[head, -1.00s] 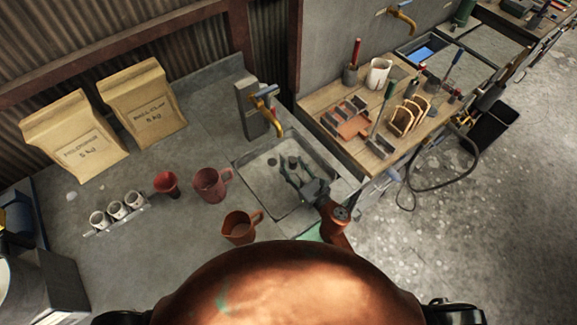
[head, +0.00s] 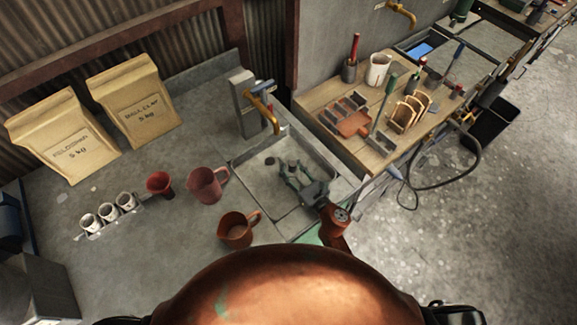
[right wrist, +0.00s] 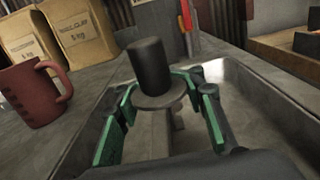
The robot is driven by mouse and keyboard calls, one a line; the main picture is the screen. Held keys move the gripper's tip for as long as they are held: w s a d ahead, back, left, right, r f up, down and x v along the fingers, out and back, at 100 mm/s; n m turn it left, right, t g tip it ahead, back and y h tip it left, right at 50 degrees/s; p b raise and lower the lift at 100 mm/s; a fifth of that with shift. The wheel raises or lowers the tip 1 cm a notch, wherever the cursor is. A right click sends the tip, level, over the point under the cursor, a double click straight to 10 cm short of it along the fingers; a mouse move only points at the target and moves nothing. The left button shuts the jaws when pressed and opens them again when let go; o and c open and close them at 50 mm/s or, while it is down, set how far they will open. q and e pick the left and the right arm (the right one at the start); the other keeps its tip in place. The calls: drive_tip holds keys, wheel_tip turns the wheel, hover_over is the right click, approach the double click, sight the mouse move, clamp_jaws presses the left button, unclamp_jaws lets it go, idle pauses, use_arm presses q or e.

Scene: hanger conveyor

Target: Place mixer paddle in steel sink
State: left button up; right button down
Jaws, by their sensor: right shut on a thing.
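The steel sink (head: 245,171) is a square basin set in the grey counter, below a brass tap. My right gripper (head: 287,172) is over the basin, shut on the mixer paddle (head: 293,163). In the right wrist view the paddle (right wrist: 150,68) shows as a dark cylinder with a grey disc below it, between the green fingers of the gripper (right wrist: 160,95). A shaft runs down under the disc. The paddle's lower end is hidden, so I cannot tell whether it touches the sink floor. My left gripper is out of view.
The tap (head: 262,108) stands at the sink's back edge. Two paper bags (head: 138,108) are behind. A wooden bench (head: 320,98) with tools is to the right.

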drive_tip(key=shift+f+b, duration=0.35)
drive_tip(key=shift+b, duration=0.1)
drive_tip(key=c, duration=1.3)
unclamp_jaws()
drive_tip(key=shift+o, duration=0.2)
drive_tip(key=shift+r+p, duration=0.55)
drive_tip(key=shift+p, duration=0.2)
drive_tip(key=shift+s+d+r, duration=0.15)
drive_tip(key=shift+s, duration=0.05)
drive_tip(key=b+v, duration=0.1)
drive_tip(key=v, duration=1)
drive_tip(key=shift+s+d, duration=0.2)
drive_tip(key=shift+s, duration=0.05)
